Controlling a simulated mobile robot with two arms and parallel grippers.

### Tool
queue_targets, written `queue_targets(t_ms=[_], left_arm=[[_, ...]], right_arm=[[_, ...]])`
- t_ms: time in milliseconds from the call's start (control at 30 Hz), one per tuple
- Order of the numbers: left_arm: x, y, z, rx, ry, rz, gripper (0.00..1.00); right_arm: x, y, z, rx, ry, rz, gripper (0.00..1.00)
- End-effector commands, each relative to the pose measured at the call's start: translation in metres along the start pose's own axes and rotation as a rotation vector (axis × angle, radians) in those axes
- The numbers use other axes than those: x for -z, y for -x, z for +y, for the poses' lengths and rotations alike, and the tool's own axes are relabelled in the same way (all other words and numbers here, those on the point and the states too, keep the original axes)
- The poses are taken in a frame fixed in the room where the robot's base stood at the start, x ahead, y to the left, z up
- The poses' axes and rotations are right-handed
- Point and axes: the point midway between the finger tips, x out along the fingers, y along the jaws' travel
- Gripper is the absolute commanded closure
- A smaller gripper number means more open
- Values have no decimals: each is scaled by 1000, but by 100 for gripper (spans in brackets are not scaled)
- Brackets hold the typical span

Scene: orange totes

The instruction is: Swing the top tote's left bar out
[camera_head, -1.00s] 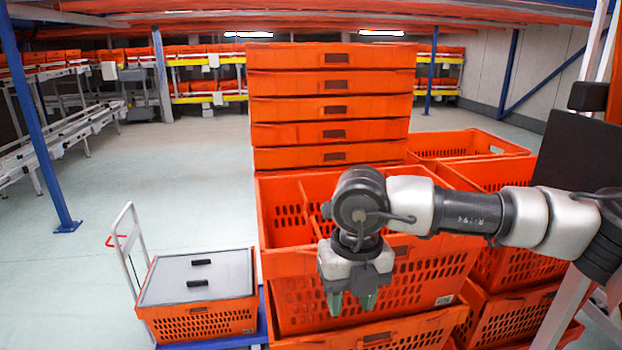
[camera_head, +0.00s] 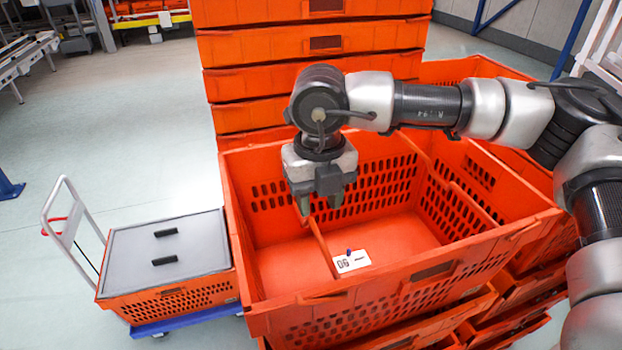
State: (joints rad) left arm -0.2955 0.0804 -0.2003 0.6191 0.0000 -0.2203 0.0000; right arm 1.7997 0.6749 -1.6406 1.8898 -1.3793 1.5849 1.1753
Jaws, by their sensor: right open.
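The top tote (camera_head: 470,262) is an orange open crate with slotted walls, on top of a stack in front of me. A thin orange bar (camera_head: 324,252) runs from back to front inside it, left of the middle. A white label (camera_head: 351,261) lies to its right, near the front wall. My right gripper (camera_head: 319,207) points down over the tote's inside, open, with its fingertips close to the bar's far end. I cannot tell whether they touch it. Nothing shows between the fingers. The left gripper is not in view.
A tall stack of orange totes (camera_head: 310,60) stands directly behind the top tote. More orange totes stand at the right, partly behind my right arm. A grey-lidded tote (camera_head: 166,246) sits on a blue trolley (camera_head: 185,322) at the left. The floor further left is clear.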

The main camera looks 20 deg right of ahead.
Motion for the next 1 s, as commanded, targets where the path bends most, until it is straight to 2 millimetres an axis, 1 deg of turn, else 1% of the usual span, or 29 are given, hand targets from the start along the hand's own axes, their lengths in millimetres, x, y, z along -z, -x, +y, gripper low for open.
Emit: queue_targets(t_ms=[33,100,200,367,500,600,667,933,967,1000], left_arm=[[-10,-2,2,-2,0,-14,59],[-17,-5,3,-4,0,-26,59],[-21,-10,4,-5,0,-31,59],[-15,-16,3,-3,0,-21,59],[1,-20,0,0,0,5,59],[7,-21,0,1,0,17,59],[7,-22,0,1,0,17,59],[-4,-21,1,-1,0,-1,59],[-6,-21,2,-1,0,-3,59],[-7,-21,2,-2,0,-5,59]], right_arm=[[0,-6,0,1,0,2,60],[0,-15,0,1,-1,2,60],[1,-28,0,1,0,3,60],[0,-48,0,1,0,3,60],[0,-60,0,0,0,2,60],[0,-65,0,0,0,1,60],[0,-67,0,0,-1,1,60],[0,-68,0,0,-1,1,60],[0,-67,0,0,-1,1,61],[0,-67,0,0,-1,1,67]])
